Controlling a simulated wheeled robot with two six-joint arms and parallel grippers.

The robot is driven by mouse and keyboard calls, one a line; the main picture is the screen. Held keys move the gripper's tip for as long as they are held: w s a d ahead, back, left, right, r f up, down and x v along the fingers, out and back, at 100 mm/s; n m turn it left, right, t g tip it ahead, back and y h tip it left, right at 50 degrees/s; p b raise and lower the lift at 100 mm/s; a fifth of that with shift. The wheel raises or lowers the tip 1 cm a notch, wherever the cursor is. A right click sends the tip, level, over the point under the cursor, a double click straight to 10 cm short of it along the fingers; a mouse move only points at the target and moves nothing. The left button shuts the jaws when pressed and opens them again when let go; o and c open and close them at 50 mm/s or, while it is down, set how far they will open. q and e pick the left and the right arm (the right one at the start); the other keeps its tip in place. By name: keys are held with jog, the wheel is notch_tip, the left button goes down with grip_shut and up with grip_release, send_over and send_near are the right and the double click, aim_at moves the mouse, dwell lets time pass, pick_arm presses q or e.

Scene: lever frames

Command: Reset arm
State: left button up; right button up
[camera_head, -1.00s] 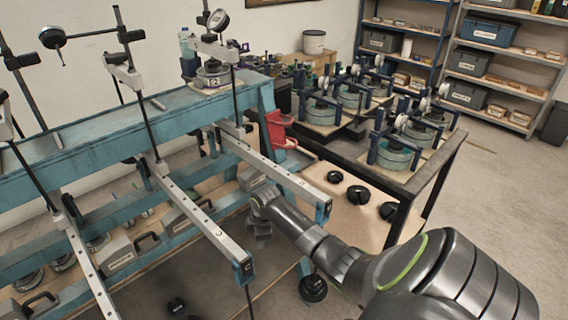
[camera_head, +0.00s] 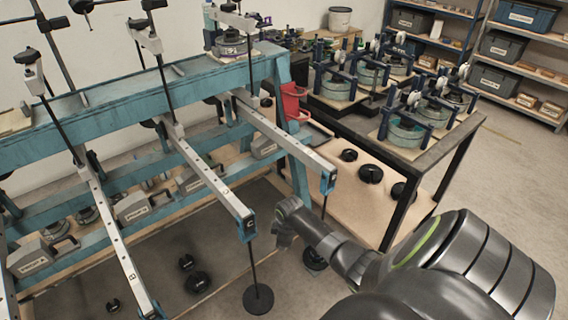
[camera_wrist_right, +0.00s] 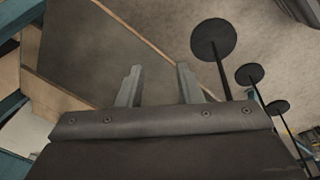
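My right gripper (camera_head: 284,236) is in the head view, in front of the blue lever frame (camera_head: 150,98). It appears just right of the end of one metal lever arm (camera_head: 205,172) and below the end of another (camera_head: 285,140). In the right wrist view my right gripper (camera_wrist_right: 158,84) has its two fingers apart with nothing between them. My right arm (camera_head: 345,258) reaches in from the lower right. My left gripper and arm are not in view.
A rod with a black disc (camera_head: 257,298) hangs near the gripper; several such discs (camera_wrist_right: 214,39) show in the wrist view. A dark bench (camera_head: 425,160) with ring devices stands to the right, black weights (camera_head: 370,173) on its lower shelf. Open floor (camera_head: 510,210) lies at right.

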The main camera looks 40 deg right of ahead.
dwell(0.4)
jog(key=s+a+f+m, duration=0.2)
jog(key=s+f+m, duration=0.3)
jog(key=s+f, duration=1.25)
jog(key=s+a+f+m, duration=0.2)
jog(key=s+a+f, duration=0.2)
jog(key=s, duration=0.8)
jog(key=s+a+f+m+g+b, duration=0.1)
jog(key=s+a+f, duration=0.3)
jog(key=s, duration=0.8)
jog(key=shift+m+h, duration=0.3)
jog(key=shift+m, duration=0.1)
